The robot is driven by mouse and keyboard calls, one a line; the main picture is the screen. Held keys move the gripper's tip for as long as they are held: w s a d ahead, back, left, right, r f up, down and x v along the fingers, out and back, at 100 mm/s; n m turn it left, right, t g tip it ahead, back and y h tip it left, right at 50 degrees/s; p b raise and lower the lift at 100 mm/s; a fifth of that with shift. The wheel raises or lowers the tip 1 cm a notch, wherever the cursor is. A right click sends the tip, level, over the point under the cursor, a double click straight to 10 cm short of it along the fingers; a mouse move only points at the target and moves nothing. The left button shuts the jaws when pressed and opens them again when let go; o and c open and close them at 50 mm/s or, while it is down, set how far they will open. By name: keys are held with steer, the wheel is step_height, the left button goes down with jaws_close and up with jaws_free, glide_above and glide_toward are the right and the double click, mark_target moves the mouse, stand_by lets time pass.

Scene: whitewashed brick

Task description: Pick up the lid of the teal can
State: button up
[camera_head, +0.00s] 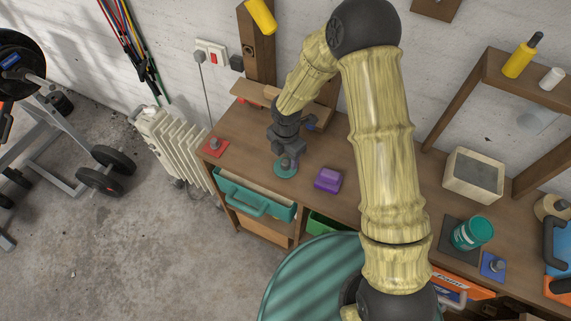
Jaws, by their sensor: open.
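A round teal lid (284,173) with a grey knob lies flat on the wooden workbench (341,205), left of the middle. My gripper (288,155) is open and points down right at the lid's knob. From this angle I cannot tell whether its fingers are around the knob or just above it. The teal can (466,237) stands without a lid on a dark square mat (452,251) at the bench's right. My arm crosses the picture between the lid and the can.
A purple block (328,180) sits close to the right of the teal lid. A red square lid (210,152) lies to the left, a blue one (488,270) beside the can. A white-grey box (474,175) stands behind. An open teal drawer (246,200) is below the front edge.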

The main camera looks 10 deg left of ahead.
mark_target(286, 161)
steer(key=shift+f, duration=1.4)
steer(key=c, duration=1.1)
steer(key=shift+o, duration=0.2)
steer(key=shift+r, duration=0.15)
step_height(286, 161, up, 10)
steer(key=b, duration=0.1)
